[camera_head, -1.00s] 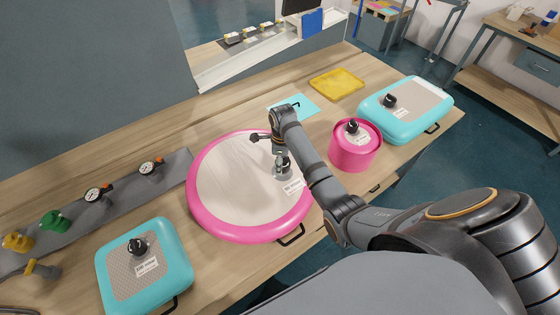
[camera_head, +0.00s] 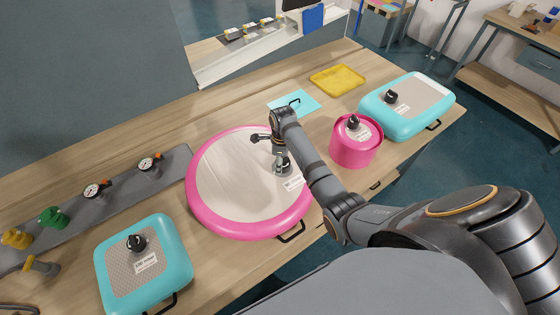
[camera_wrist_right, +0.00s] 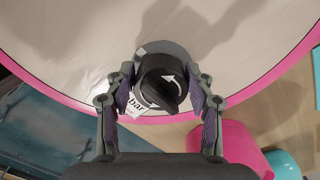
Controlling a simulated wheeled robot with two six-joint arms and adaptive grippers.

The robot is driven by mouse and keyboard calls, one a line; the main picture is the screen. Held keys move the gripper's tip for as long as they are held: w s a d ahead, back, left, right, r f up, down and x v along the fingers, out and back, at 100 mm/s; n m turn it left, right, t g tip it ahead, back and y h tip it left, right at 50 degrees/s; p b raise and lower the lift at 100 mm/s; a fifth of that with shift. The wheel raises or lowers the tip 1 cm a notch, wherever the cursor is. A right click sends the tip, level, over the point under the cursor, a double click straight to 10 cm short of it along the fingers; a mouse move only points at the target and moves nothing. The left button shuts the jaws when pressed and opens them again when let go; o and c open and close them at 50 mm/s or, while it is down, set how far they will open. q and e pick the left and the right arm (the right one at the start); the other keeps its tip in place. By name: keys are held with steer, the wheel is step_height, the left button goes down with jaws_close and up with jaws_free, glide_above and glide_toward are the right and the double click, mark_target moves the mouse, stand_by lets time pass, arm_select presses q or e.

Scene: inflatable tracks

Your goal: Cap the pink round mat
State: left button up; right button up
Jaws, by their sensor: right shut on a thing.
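The large pink round mat (camera_head: 208,208) lies flat on the wooden bench, with a pale top and a pink rim. My right gripper (camera_head: 282,165) is over the right part of its top, at the valve beside a white label (camera_head: 293,183). In the right wrist view, my right gripper (camera_wrist_right: 162,95) is shut around a black cap (camera_wrist_right: 160,80) with a white curved arrow, over a grey ring at the valve. The fingers hide the cap's sides, and I cannot tell how far it is seated. My left gripper is not in view.
A teal square mat (camera_head: 110,287) is at the front left, a small pink drum (camera_head: 352,153) and a teal mat (camera_head: 432,118) to the right. Gauges (camera_head: 97,188) and fittings stand on a grey strip at the left. A yellow tray (camera_head: 337,82) lies at the back.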

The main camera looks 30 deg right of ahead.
steer(key=shift+f, duration=0.4)
steer(key=shift+r, duration=0.1)
steer(key=shift+s+r+n+p, duration=0.1)
steer(key=shift+r+n+p, duration=0.05)
steer(key=shift+n+p, duration=0.7)
steer(key=n, duration=0.3)
steer(key=shift+s+f, duration=0.1)
steer(key=shift+f, duration=0.1)
steer(key=shift+n, duration=0.25)
